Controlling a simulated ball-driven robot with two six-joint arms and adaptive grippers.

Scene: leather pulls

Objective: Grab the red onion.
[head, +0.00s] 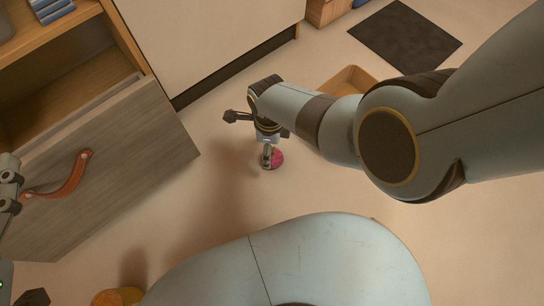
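The red onion (279,158) shows as a small magenta round thing near the middle of the head view, low over or on the floor. My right gripper (268,157) reaches down to it from above, with a finger covering the onion's left part. The other finger is mostly hidden, so I cannot tell whether the gripper is closed on it. Grey and dark parts at the left edge, beside the leather pull, look like my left gripper (8,185). It is cut off by the frame, and its opening cannot be seen.
A grey wooden front (115,165) with an orange leather pull (72,178) stands out from the open cabinet at left. A wooden tray (350,76) is partly behind my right arm. A dark mat (405,38) lies farther back. An orange-yellow object (118,297) is at bottom left.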

